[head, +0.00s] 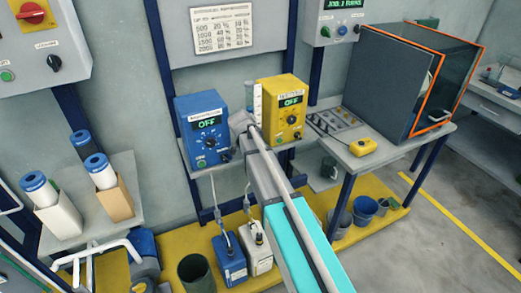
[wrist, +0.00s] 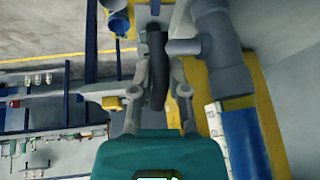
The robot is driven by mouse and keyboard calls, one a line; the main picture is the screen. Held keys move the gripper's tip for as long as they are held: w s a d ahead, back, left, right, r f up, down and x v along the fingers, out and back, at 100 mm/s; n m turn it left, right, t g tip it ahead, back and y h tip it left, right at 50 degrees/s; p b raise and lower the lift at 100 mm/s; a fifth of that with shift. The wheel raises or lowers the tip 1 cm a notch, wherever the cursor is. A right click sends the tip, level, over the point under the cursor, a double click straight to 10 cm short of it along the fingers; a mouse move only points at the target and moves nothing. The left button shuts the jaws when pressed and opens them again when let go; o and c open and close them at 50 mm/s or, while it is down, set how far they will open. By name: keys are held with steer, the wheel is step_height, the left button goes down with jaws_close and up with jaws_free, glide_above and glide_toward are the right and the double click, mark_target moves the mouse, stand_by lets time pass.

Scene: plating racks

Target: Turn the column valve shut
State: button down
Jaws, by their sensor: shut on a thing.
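In the wrist view my gripper (wrist: 161,78) has its two grey fingers closed around a dark upright bar (wrist: 157,55), which looks like the valve's handle. A short grey stub (wrist: 182,47) from a thick grey pipe (wrist: 222,60) points toward the bar's upper part. Whether the bar is fully turned cannot be told. In the head view my gripper (head: 242,122) is small and grey, between the blue control box (head: 196,110) and the yellow control box (head: 270,92). My arm hides what lies behind it, and the valve cannot be made out there.
Both control boxes read OFF. Below them stand a blue jug (head: 230,262) and a white jug (head: 257,252) with cables. White canisters with blue caps (head: 40,188) stand on the left shelf. A dark cabinet with an orange frame (head: 390,90) is at right. The grey floor at right is clear.

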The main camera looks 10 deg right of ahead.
steer(key=h+b, duration=0.2)
steer(key=a+t+h+b, duration=0.1)
steer(key=h+b, duration=0.1)
steer(key=shift+s+f+h, duration=0.15)
steer(key=shift+s+h, duration=0.05)
steer(key=shift+h, duration=0.1)
steer(key=shift+a+r+n+t+h+b, duration=0.25)
steer(key=shift+t+h+b, duration=0.25)
steer(key=shift+h+b, duration=0.35)
steer(key=shift+d, duration=0.1)
steer(key=c, duration=0.6)
jaws_free()
steer(key=shift+c, duration=0.2)
steer(key=shift+r+y+p, duration=0.2)
steer(key=shift+y+p, duration=0.15)
steer(key=shift+p, duration=0.05)
